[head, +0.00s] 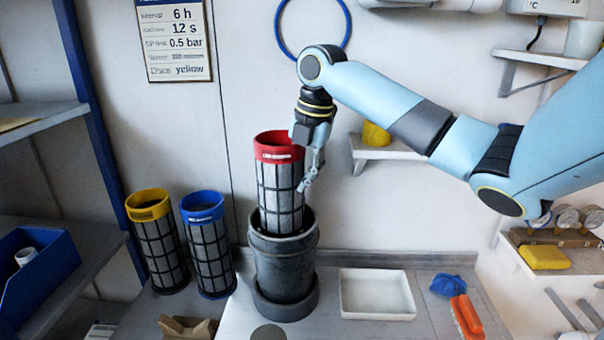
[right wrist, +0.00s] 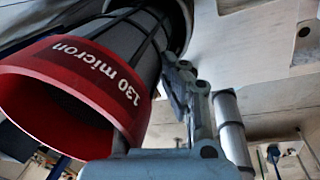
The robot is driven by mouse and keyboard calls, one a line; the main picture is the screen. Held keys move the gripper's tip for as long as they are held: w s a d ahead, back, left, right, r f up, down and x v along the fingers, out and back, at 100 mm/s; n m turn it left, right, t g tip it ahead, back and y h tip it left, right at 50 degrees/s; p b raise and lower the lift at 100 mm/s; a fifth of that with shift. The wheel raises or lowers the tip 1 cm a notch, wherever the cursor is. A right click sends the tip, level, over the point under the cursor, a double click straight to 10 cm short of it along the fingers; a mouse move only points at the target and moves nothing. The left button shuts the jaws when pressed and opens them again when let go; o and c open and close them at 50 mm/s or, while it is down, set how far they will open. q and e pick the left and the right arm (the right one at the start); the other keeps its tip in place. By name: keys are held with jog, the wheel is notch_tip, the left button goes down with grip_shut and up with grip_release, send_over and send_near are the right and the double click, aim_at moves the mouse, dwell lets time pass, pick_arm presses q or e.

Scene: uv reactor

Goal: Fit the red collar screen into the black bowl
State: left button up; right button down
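The red collar screen (head: 280,185), a dark mesh tube under a red collar, stands nearly upright with its lower end inside the black bowl (head: 283,262). Its seating depth is hidden by the bowl's wall. In the right wrist view the collar (right wrist: 70,95) reads "130 micron". My right gripper (head: 309,183) hangs beside the screen on its right, with fingers pointing down. In the right wrist view, one finger lies close along the screen's side; the collar hides much of the other, so grip and contact are unclear. My left gripper is not in view.
A yellow-collared screen (head: 157,240) and a blue-collared screen (head: 208,243) stand left of the bowl. A white tray (head: 378,294), blue cloth (head: 446,285) and orange-handled item (head: 467,316) lie to the right. A wall shelf (head: 380,150) is behind my right arm.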

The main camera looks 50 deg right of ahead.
aim_at(301, 222)
jog(key=shift+f+b, duration=2.25)
jog(key=shift+f, duration=2.5)
jog(key=c, duration=1.4)
grip_release()
notch_tip(301, 222, up, 12)
jog(key=s, duration=0.2)
jog(key=shift+d, duration=0.25)
jog(key=shift+f, duration=0.1)
